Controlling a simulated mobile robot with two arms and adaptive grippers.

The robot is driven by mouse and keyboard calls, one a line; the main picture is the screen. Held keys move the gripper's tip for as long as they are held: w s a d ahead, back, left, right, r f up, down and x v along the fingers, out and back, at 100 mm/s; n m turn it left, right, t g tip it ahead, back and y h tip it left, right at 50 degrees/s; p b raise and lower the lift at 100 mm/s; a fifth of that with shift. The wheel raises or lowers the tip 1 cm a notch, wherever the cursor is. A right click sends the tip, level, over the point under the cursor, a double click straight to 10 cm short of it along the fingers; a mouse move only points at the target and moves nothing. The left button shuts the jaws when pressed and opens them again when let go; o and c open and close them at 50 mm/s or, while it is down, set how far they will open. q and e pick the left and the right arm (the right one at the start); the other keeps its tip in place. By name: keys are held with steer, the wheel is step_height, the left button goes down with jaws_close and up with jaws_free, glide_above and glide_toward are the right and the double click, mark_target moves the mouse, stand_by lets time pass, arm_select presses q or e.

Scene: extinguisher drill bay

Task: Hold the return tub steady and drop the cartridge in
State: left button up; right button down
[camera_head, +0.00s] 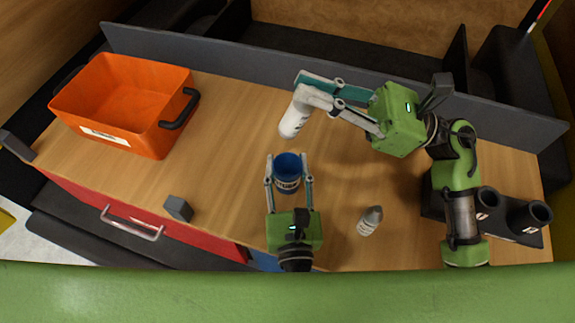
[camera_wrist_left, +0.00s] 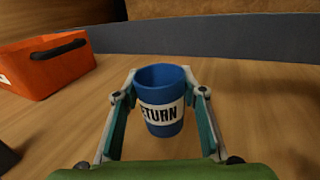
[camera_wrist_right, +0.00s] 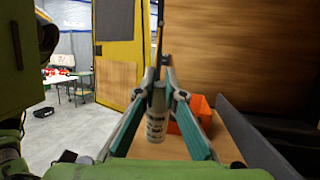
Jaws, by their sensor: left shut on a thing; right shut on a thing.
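The return tub (camera_head: 288,165) is a small blue cup with a white label. It stands upright on the wooden counter, and in the left wrist view the tub (camera_wrist_left: 163,95) shows part of the word "RETURN". My left gripper (camera_head: 289,178) is shut on the tub, one finger on each side. The white cartridge (camera_head: 295,115) is in my right gripper (camera_head: 303,88), which is shut on its upper end. The cartridge hangs slightly tilted, above and beyond the tub in the head view, apart from it. The right wrist view also shows the cartridge (camera_wrist_right: 157,115) between the fingers.
An orange crate (camera_head: 118,92) with black handles stands at the left. A second white cartridge (camera_head: 370,220) stands on the counter right of the tub. A dark holder with round cups (camera_head: 513,218) is at the far right. A small grey block (camera_head: 178,208) is near the front edge.

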step_height(320, 180, down, 11)
stand_by(1.3)
steer(key=c, duration=2)
jaws_free()
steer(key=shift+c, duration=0.2)
steer(key=shift+f, duration=0.1)
